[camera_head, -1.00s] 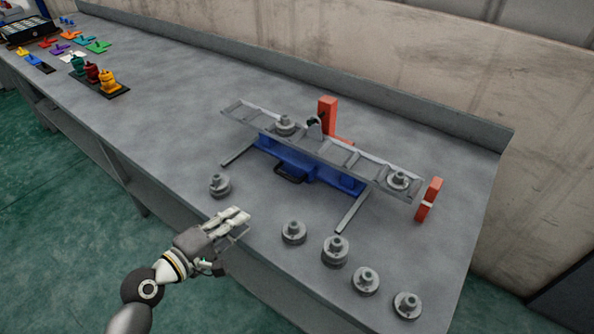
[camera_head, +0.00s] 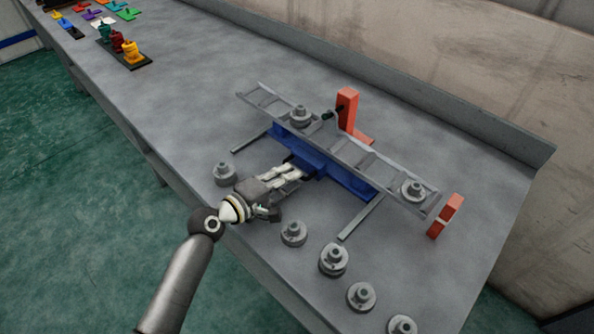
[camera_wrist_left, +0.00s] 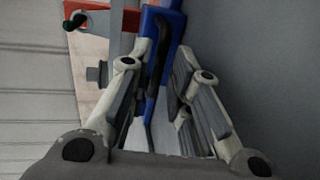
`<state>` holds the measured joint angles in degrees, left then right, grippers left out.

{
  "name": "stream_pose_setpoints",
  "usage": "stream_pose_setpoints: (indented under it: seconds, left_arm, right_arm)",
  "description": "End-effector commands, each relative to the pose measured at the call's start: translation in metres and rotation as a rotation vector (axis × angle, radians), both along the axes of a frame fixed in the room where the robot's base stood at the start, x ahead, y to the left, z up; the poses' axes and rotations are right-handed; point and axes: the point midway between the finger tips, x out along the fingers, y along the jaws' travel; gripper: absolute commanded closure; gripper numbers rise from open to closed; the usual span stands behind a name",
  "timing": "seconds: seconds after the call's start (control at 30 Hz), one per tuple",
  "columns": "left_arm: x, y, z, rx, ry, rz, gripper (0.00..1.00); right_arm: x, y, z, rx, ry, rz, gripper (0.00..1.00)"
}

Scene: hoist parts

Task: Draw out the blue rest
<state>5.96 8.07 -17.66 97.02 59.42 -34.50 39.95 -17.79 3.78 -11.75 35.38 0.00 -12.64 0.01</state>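The blue rest (camera_head: 352,182) lies on the bench under a long grey ladder-like beam (camera_head: 345,147), between two grey rails (camera_head: 361,217). My left gripper (camera_head: 293,172) reaches in over the bench to the front of the blue rest and hides its handle in the head view. In the left wrist view, the blue rest (camera_wrist_left: 178,55) is straight ahead with its dark handle (camera_wrist_left: 160,62). The fingers of my left gripper (camera_wrist_left: 158,72) stand apart, one on each side of the handle. Contact cannot be made out. My right gripper is not in view.
Two grey weights sit on the beam, one toward its left (camera_head: 300,115) and one near its right end (camera_head: 413,190). Several weights stand along the front, one (camera_head: 293,233) close to my arm. Orange posts stand behind (camera_head: 347,108) and right (camera_head: 446,216). Coloured parts lie far left.

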Motion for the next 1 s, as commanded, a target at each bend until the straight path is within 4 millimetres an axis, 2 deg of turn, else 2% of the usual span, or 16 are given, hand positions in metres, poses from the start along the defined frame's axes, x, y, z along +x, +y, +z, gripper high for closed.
stream_pose_setpoints:
  seconds: [0.23,0.63,0.67,0.8,1.0]
  left_arm:
    - [0.02,-0.02,-0.006,-0.001,-0.001,0.0,0.81]
    - [0.025,-0.025,-0.008,0.001,-0.001,0.0,0.81]
    - [0.025,-0.025,-0.008,0.001,-0.001,0.0,0.82]
    - [0.025,-0.025,-0.008,0.001,-0.001,0.0,1.0]
    - [0.025,-0.025,-0.008,0.001,-0.001,0.0,1.0]
  right_arm:
    - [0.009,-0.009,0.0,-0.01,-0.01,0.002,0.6]
    - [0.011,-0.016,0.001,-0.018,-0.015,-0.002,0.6]
    - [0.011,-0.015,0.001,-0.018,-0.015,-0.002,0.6]
    - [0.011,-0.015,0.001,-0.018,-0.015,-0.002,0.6]
    - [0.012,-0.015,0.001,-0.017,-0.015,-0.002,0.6]
